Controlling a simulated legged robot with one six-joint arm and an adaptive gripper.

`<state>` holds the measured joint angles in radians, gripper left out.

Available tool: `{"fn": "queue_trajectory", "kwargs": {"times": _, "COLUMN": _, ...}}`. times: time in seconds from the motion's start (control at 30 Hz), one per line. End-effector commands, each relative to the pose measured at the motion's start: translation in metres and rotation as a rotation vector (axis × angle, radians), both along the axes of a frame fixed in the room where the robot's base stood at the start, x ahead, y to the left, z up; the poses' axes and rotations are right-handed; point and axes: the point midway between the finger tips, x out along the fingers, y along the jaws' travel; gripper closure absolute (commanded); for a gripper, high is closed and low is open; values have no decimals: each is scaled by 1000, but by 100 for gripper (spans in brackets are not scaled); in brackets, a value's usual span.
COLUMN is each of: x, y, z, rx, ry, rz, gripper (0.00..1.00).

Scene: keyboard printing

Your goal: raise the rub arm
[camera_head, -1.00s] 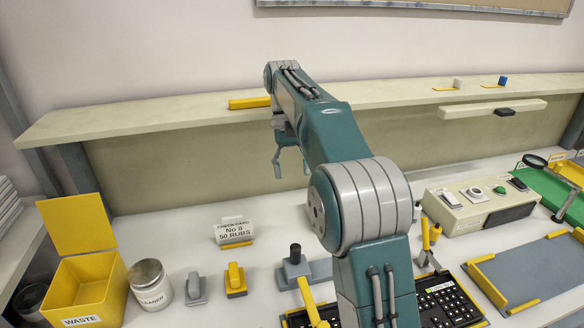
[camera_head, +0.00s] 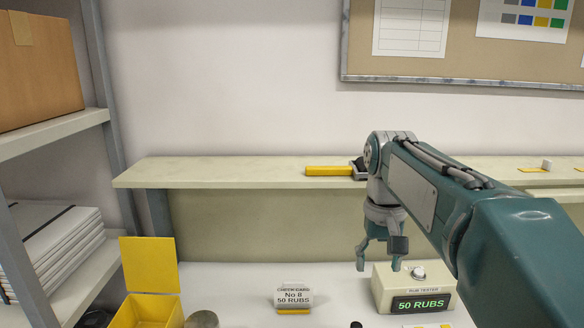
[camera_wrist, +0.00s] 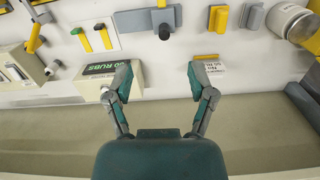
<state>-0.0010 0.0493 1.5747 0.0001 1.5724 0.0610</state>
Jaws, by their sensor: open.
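The grey base plate (camera_wrist: 135,20) with a black knob (camera_wrist: 164,31) and part of a yellow arm (camera_wrist: 161,3) shows at the top of the wrist view. I take this yellow arm for the rub arm; most of it is cut off. In the head view only the tip of the black knob (camera_head: 356,324) shows at the bottom edge. The rub tester box (camera_head: 387,284) has a lit "50 RUBS" display (camera_head: 420,304). My gripper (camera_head: 379,262) is open and empty, hanging in front of the back shelf; it also shows in the wrist view (camera_wrist: 162,76), apart from the knob.
A "No 8 50 RUBS" card (camera_head: 293,298) stands left of the rub tester. A yellow bin (camera_head: 148,310) is farther left. The back shelf (camera_head: 230,172) runs behind my gripper, with a yellow bar (camera_head: 328,171) on it. Side shelving (camera_head: 52,132) stands at left.

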Motion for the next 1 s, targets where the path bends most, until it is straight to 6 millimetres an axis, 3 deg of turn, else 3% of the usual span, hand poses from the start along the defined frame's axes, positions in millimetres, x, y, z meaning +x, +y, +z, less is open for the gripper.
{"fn": "queue_trajectory", "kwargs": {"times": 0.27, "x": -70, "y": 0, "z": -13, "rx": -1, "ry": -201, "rz": 21, "gripper": 29}}
{"fn": "queue_trajectory", "kwargs": {"times": 0.6, "x": -147, "y": 0, "z": -61, "rx": -8, "ry": -442, "rz": 48, "gripper": 29}}
{"fn": "queue_trajectory", "kwargs": {"times": 0.8, "x": -172, "y": 0, "z": -87, "rx": -13, "ry": -532, "rz": 58, "gripper": 29}}
{"fn": "queue_trajectory", "kwargs": {"times": 1.0, "x": -175, "y": 0, "z": -92, "rx": -14, "ry": -548, "rz": 60, "gripper": 29}}
